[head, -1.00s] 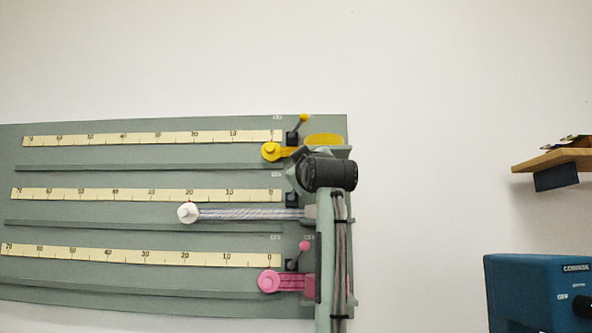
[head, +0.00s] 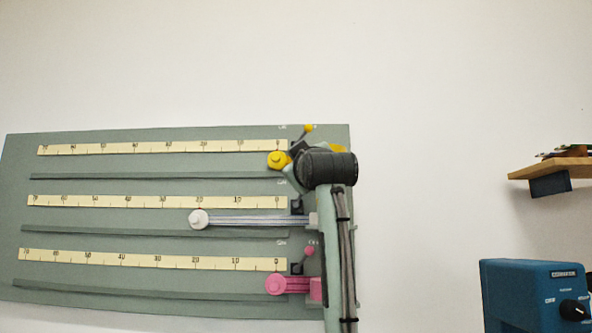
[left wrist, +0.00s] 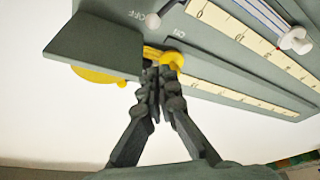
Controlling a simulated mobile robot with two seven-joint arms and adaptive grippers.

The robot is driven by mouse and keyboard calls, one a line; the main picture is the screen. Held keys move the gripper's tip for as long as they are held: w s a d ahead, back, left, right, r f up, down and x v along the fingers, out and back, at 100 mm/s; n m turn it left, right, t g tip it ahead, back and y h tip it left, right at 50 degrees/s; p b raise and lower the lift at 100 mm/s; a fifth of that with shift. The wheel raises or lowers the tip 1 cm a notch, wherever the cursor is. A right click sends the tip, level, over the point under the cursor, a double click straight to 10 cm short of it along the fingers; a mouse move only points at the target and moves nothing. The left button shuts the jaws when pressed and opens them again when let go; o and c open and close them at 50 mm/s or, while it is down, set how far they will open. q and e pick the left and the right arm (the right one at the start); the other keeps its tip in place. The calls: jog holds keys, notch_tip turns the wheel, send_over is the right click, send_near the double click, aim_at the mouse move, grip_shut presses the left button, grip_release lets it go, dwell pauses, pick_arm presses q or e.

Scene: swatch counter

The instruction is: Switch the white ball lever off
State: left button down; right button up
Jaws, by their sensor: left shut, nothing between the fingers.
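The white ball lever (left wrist: 152,20) shows at the top of the left wrist view, its ball near the printed OFF and ON marks. In the head view it is hidden behind my left arm. My left gripper (left wrist: 158,68) is shut and empty, its fingertips at the yellow round knob (left wrist: 172,59); I cannot tell whether they touch. The white ball appears above the fingertips in that view, apart from them. In the head view my left wrist covers the board's right edge, and the fingers are mostly hidden. My right gripper is out of view.
The grey-green board (head: 150,318) carries three scales, a white knob (head: 198,219), a yellow ball lever (head: 308,128) and a pink ball lever (head: 309,251). A wooden shelf (head: 545,168) and a blue box (head: 520,290) are at right. The wall between is clear.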

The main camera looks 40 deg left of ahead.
pick_arm(q)
jog(key=v, duration=0.5)
jog(key=shift+s+d+b, duration=0.2)
jog(key=shift+d+b, duration=0.1)
jog(key=shift+b, duration=0.1)
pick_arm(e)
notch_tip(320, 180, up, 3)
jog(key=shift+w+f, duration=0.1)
